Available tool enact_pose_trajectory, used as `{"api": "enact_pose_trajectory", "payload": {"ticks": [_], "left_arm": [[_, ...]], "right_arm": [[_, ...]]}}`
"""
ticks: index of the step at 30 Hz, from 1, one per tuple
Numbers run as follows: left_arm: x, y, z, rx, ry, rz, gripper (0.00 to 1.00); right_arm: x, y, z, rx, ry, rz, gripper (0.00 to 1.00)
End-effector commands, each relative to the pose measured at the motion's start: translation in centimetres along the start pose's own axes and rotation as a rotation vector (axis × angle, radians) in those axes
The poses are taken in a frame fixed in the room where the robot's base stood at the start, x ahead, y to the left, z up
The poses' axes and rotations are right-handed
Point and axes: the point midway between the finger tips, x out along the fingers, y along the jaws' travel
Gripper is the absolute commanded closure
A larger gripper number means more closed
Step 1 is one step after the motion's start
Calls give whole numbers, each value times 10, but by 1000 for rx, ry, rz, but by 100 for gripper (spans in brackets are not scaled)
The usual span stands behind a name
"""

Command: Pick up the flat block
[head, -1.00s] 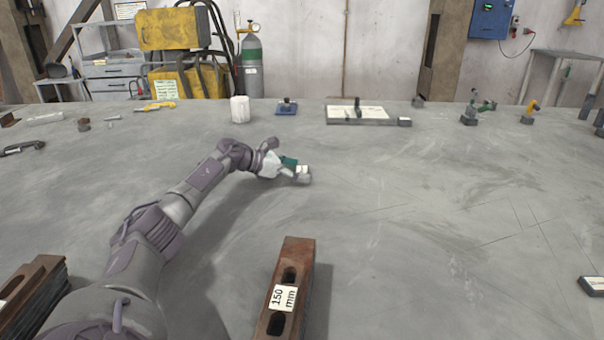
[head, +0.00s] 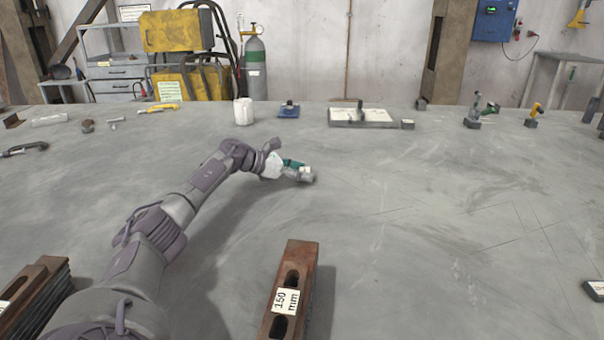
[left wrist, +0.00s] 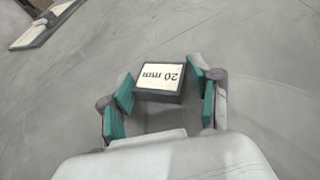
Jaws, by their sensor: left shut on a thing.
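The flat block is a small dark grey block with a white "20 mm" label; it shows in the left wrist view (left wrist: 159,78) between the teal finger pads. My left gripper (head: 298,172) reaches in from the left to the middle of the table and is shut on the block, low over the tabletop. In the head view the fingers hide most of the block, and only a pale patch of label shows. I cannot tell whether the block touches the table. My right gripper is in neither view.
A brown slotted block marked "150 mm" (head: 288,290) stands at the front centre, and stacked brown bars (head: 35,290) lie front left. A white cylinder (head: 243,111), a blue item (head: 289,110) and a flat plate (head: 345,124) stand farther back. The right middle is clear.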

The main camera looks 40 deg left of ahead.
Motion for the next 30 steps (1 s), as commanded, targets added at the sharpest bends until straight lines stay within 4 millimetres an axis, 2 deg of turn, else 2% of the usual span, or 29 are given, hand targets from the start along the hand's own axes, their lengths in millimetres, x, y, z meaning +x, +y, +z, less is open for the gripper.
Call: {"api": "enact_pose_trajectory", "payload": {"ticks": [3,7,11,18,24,30], "left_arm": [[-7,1,16,3,-5,2,87],[-17,-1,42,6,-5,1,87],[-9,-27,56,8,0,-4,87],[2,-72,97,6,-3,-2,87],[9,-95,115,2,-4,0,87],[11,-102,120,0,-3,1,87]], "right_arm": [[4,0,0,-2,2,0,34],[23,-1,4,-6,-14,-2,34],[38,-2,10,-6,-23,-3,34],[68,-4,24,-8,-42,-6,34],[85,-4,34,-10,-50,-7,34],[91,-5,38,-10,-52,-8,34]]}}
